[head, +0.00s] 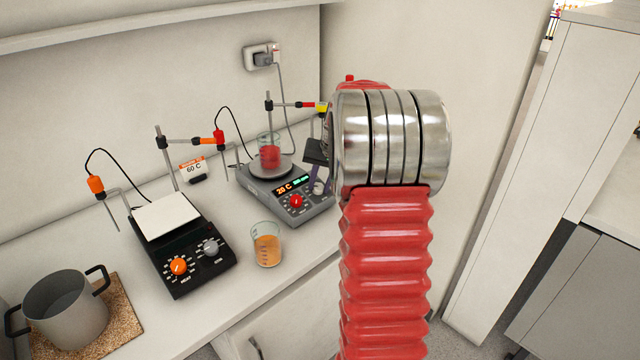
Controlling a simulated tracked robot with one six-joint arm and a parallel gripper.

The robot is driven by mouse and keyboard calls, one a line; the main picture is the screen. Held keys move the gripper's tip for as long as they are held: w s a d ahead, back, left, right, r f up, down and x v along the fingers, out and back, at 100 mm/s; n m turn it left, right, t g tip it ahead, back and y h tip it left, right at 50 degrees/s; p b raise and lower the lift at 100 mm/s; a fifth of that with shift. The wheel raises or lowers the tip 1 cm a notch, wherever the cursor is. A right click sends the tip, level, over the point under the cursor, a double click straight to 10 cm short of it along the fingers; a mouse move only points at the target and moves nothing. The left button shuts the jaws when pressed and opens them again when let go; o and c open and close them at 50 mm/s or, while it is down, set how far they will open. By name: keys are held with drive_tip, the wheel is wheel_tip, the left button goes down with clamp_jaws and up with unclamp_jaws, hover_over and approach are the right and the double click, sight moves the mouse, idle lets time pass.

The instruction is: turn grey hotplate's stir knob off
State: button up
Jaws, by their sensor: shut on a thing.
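The grey hotplate (268,190) stands on the bench at centre, with a lit display reading about 20 C and smaller green text. Its red knob (296,201) is at the front, and its pale grey stir knob (319,188) is to the right of it. My gripper (317,181) reaches down from behind my arm and is shut on the stir knob. My arm hides most of the gripper, and the knob's pointer cannot be made out.
A beaker of red liquid (269,155) sits on the grey hotplate. A beaker of orange liquid (266,246) stands in front. A black hotplate (190,262) is at left, beside a pot (65,315) on a cork mat. A clamp stand (268,115) rises behind the grey hotplate.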

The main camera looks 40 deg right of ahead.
drive_tip(key=n, duration=0.3)
drive_tip(key=shift+n, duration=2.2)
drive_tip(key=o, duration=1.1)
drive_tip(key=shift+c, duration=0.2)
drive_tip(key=v, duration=1.3)
drive_tip(key=shift+s+d+r, duration=0.2)
drive_tip(key=shift+r, duration=0.1)
